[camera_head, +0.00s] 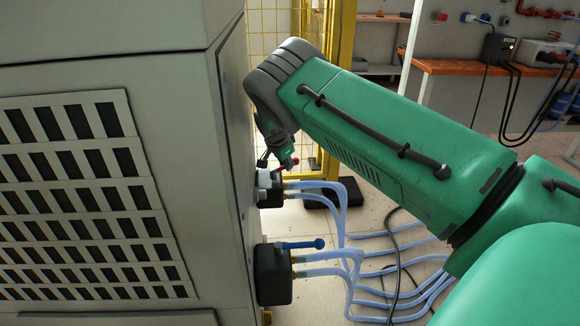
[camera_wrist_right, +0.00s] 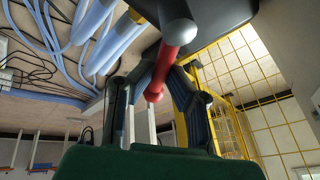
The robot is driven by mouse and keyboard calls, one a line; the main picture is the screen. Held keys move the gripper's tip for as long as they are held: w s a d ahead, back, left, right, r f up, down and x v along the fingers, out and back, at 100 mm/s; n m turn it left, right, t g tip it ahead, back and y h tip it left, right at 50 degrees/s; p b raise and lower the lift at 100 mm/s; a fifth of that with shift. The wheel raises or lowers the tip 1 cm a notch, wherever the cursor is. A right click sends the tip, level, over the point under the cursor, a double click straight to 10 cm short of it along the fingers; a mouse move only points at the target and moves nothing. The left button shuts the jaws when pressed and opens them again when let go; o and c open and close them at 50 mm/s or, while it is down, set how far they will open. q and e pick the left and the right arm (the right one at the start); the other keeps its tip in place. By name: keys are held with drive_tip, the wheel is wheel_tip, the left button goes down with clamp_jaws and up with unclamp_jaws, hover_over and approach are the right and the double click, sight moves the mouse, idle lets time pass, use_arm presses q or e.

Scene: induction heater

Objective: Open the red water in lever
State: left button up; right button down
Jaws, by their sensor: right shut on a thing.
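The red water in lever (camera_head: 289,163) shows as a small red piece at the upper black valve block (camera_head: 269,190) on the side of the grey machine. My right gripper (camera_head: 276,152) reaches down to it from above, partly hidden behind my own green arm. In the right wrist view the red lever (camera_wrist_right: 178,32) runs from a grey round pivot down between the two dark fingers of my right gripper (camera_wrist_right: 154,100). The gripper is shut on the lever near its rounded red end. My left gripper is not in view.
A blue lever (camera_head: 303,244) sticks out from the lower black block (camera_head: 272,274). Pale blue hoses (camera_head: 345,262) run from both blocks across the floor. The grey machine (camera_head: 110,75) fills the left. A yellow mesh fence (camera_head: 270,45) stands behind; an orange-topped bench (camera_head: 455,67) is at the back right.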

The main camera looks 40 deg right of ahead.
drive_tip(key=shift+w+a, duration=0.1)
drive_tip(key=shift+a, duration=0.1)
drive_tip(key=c, duration=1.6)
unclamp_jaws()
drive_tip(key=shift+o, duration=0.2)
drive_tip(key=shift+r, duration=0.1)
wheel_tip(320, 180, up, 10)
